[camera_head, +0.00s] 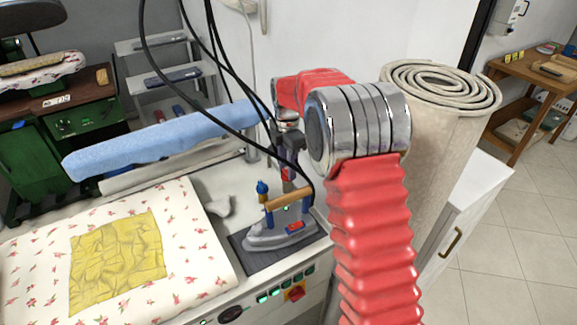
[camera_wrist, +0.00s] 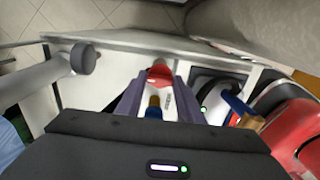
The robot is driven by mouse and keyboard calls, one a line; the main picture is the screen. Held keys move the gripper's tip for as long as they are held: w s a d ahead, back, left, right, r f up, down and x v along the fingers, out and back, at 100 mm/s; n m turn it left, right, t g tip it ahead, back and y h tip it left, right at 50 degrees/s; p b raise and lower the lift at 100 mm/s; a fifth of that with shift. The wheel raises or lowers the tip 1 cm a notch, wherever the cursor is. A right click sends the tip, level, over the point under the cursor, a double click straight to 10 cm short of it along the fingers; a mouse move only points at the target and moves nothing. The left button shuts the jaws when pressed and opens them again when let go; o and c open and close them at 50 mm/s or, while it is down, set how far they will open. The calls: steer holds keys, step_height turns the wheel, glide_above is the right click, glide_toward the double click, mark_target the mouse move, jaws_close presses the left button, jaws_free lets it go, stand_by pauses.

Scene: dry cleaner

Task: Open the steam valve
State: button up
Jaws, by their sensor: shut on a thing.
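My gripper (camera_head: 288,172) points down just behind the iron, over the white table. A brass and blue piece (camera_wrist: 153,108) shows between the fingers, nearer the camera. The gripper hides most of the valve in the head view, so its turn angle cannot be told.
A blue padded roll (camera_head: 160,138) lies left of my gripper. A yellow cloth (camera_head: 118,260) lies on the flowered board (camera_head: 200,235). Black hoses (camera_head: 228,125) hang close to my arm. A rolled carpet (camera_head: 440,120) stands at the right. Open tiled floor (camera_head: 500,270) lies beyond it.

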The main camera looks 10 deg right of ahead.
steer(key=shift+d+r, duration=0.1)
steer(key=shift+c, duration=1)
steer(key=shift+w, duration=0.1)
steer(key=shift+m, duration=0.4)
steer(key=m, duration=0.3)
steer(key=shift+m, duration=0.3)
steer(key=m, duration=0.9)
steer(key=shift+w+r, duration=0.1)
steer(key=shift+m, duration=2.3)
